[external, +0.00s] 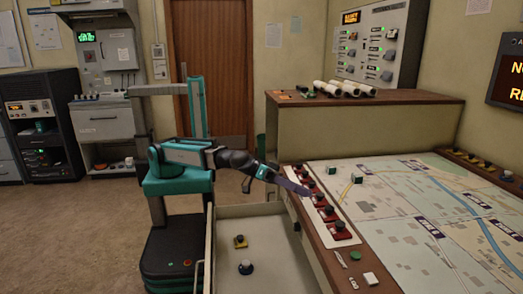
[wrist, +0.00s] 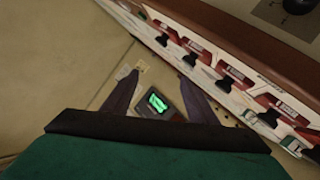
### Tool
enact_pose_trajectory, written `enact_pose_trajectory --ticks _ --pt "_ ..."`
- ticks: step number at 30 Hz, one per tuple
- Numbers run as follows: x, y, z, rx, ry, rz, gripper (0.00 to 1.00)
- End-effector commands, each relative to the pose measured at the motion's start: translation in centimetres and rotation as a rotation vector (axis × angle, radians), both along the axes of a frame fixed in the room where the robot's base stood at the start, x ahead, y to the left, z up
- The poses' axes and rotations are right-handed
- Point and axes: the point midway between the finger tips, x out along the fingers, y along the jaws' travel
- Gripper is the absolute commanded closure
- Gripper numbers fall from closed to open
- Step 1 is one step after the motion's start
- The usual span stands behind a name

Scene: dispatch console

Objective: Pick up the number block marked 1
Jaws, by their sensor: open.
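My gripper (external: 297,187) is over the left edge of the console, beside the row of red-based switches. In the wrist view my gripper (wrist: 157,78) is open, its two dark fingers apart. A dark piece with a glowing green sign (wrist: 157,102) shows between the fingers; I cannot tell what it is. No block is visibly held.
The switch row (external: 325,209) runs along the console's left edge and also shows in the wrist view (wrist: 230,79). White rolls (external: 343,89) lie on the back shelf.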

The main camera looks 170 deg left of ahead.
Motion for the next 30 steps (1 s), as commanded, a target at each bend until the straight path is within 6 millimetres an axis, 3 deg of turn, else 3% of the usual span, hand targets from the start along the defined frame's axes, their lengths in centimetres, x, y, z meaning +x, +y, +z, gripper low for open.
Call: enact_pose_trajectory --ticks 1,6,12,15,20,30 --pt "-2.8 1.7 -0.4 0.009 0.057 0.054 0.47" --pt "-12.1 6.2 -1.3 0.026 0.262 0.234 0.47" --pt "-22.5 9.2 -1.6 0.016 0.463 0.431 0.47" --pt "-25.8 9.8 -1.5 0.007 0.525 0.495 0.47" --pt "-27.9 10.1 -1.4 0.001 0.566 0.534 0.47" --pt "-27.8 10.1 -1.4 0.001 0.565 0.534 0.47"
